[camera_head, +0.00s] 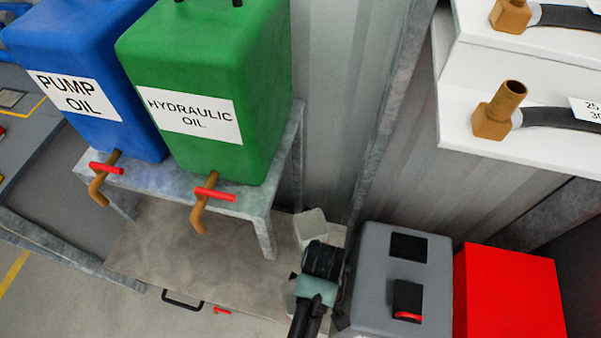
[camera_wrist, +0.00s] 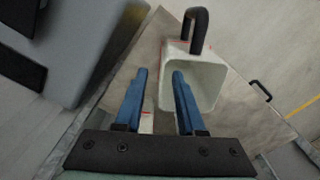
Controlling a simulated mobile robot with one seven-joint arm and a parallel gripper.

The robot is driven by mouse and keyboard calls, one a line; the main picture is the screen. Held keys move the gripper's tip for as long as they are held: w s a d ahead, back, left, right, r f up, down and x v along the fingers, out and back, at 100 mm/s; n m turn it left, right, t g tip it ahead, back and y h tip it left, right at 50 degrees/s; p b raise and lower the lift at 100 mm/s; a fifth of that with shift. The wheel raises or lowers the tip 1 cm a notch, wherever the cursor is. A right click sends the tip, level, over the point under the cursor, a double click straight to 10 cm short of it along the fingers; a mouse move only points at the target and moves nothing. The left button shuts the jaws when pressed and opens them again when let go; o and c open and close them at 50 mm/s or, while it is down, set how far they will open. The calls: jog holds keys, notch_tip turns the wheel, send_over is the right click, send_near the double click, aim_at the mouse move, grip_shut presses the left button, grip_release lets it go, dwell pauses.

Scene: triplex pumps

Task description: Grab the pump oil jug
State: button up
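A white, open-topped jug (camera_wrist: 208,88) with a black handle (camera_wrist: 197,28) shows in the wrist view; no readable name shows on it. In the head view a pale jug part (camera_head: 311,226) shows just beyond my gripper (camera_head: 322,256), which hides much of what is behind it. In the wrist view my gripper (camera_wrist: 160,92) is open, with its blue fingers apart. The right finger overlaps the jug's mouth and the left finger is beside the jug's left side. I cannot tell whether either finger touches it. A white and red patch (camera_wrist: 147,122) shows low between the fingers.
A blue tank marked PUMP OIL (camera_head: 85,60) and a green tank marked HYDRAULIC OIL (camera_head: 215,70) stand on a metal stand (camera_head: 255,205), with red-handled taps. A grey box (camera_head: 430,255) and a red box (camera_head: 510,300) stand right of my gripper. A brown surface (camera_head: 190,255) is largely clear.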

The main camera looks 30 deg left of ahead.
aim_at(287, 288)
notch_tip(287, 288, down, 5)
jog(key=shift+s+r+b, duration=0.15)
jog(key=shift+r+b, duration=0.05)
jog(key=shift+b, duration=0.15)
grip_shut()
jog(key=shift+r, duration=0.1)
dwell(1.1)
